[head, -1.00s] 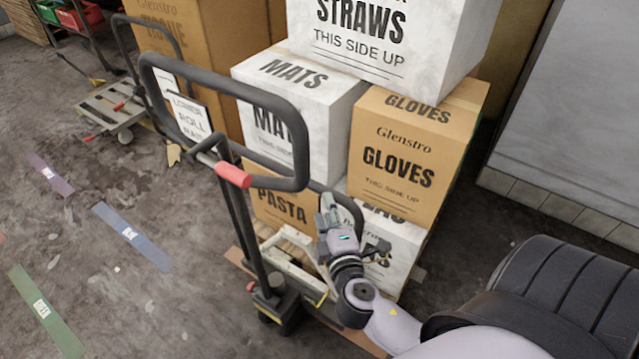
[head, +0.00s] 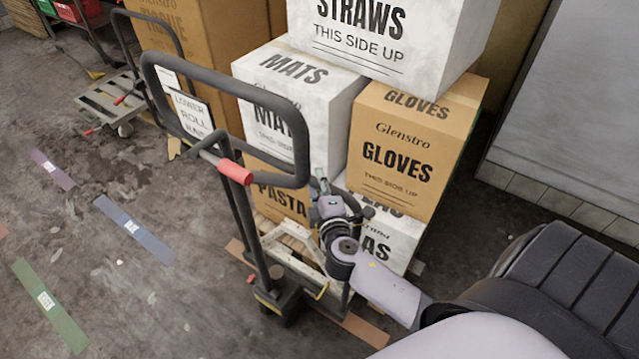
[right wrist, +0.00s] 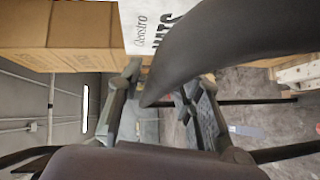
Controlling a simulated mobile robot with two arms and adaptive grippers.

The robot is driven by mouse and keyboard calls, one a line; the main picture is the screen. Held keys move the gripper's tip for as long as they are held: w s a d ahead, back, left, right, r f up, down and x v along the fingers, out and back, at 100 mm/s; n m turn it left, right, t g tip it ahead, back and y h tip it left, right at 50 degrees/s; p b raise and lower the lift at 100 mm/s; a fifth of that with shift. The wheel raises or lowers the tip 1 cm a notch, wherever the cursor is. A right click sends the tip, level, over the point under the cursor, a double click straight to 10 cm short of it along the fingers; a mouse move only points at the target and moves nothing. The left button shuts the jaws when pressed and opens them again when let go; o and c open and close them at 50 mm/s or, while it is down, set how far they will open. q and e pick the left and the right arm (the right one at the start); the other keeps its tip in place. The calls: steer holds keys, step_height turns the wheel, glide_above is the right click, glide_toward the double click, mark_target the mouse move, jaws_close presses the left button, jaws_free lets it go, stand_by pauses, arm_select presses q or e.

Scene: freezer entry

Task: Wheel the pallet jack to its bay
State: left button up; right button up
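The pallet jack (head: 263,240) stands upright at the centre of the head view, with a dark loop handle (head: 225,86) and a red grip (head: 235,172). Its base is beside a pallet of stacked boxes. My right gripper (head: 320,188) is just right of the loop's lower right corner, in front of the boxes. In the right wrist view its fingers (right wrist: 160,105) are spread apart, and a thick dark bar (right wrist: 215,45), seemingly the handle, crosses close in front. I cannot tell whether they touch. My left gripper is not in view. No bay is clearly identifiable.
Boxes marked mats (head: 300,85), gloves (head: 412,150) and straws (head: 395,40) stack behind the jack. Another wheeled jack or cart (head: 105,105) stands at upper left. Floor strips, including blue (head: 135,230) and green (head: 48,305), mark the open floor at left.

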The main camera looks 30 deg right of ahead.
jaws_close()
stand_by(0.4)
